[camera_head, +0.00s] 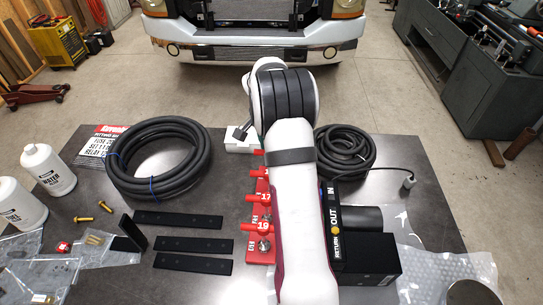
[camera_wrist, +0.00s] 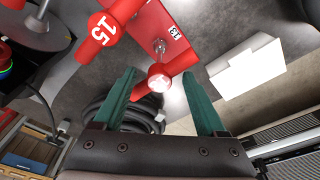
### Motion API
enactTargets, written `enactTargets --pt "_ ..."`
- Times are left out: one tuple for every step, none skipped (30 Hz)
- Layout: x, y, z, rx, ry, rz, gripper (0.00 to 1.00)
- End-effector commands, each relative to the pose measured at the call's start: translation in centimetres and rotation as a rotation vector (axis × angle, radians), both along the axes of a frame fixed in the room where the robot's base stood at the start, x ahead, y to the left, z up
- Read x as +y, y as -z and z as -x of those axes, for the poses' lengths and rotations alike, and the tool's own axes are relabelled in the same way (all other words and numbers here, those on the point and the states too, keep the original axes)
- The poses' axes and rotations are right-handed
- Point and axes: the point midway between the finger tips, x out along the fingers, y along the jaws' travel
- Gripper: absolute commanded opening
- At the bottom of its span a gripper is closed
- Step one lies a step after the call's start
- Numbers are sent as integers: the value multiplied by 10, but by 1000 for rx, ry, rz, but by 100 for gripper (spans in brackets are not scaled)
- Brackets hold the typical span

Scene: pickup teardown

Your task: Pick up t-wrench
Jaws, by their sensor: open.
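Several red T-wrenches stand in a row in a red rack (camera_head: 259,247) on the dark table. Handles marked 17 (camera_head: 262,198) and 19 (camera_head: 262,228) show left of my arm. In the wrist view, the handle marked 15 (camera_wrist: 100,35) is at upper left. Another red T-handle end (camera_wrist: 160,80) appears between the green fingers of my gripper (camera_wrist: 159,73), near a label reading 13. The fingers are open, with one on each side of that end; I cannot tell whether they touch it. My arm hides part of the rack in the head view.
A white block (camera_wrist: 248,75) is right of the handles in the wrist view. Coiled black hoses (camera_head: 165,122) (camera_head: 345,140) lie either side of the rack. A black box (camera_head: 365,255) stands right of my arm. Black strips (camera_head: 180,219) and white bottles (camera_head: 48,165) are left.

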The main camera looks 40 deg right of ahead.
Motion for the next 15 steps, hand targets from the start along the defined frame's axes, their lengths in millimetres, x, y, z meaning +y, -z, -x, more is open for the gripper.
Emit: enactTargets --pt "-1 6 0 1 1 -1 74" --pt "-1 8 0 0 0 0 74" --pt "-1 10 0 0 0 0 74" --pt "-1 10 0 -1 1 0 74" --pt "-2 10 0 -1 1 0 74" --pt "-1 10 0 -1 1 0 74" --pt "-1 10 0 -1 0 0 74" --pt "-1 10 0 -1 0 0 74" --pt "-1 10 0 -1 0 0 70" --pt "-1 10 0 -1 0 0 65" --pt "-1 9 0 -1 0 0 59" --pt "-1 9 0 -1 0 0 52" --pt "-1 9 0 -1 0 0 47" --pt "-1 9 0 -1 0 0 41" --pt "-1 9 0 -1 0 0 34"
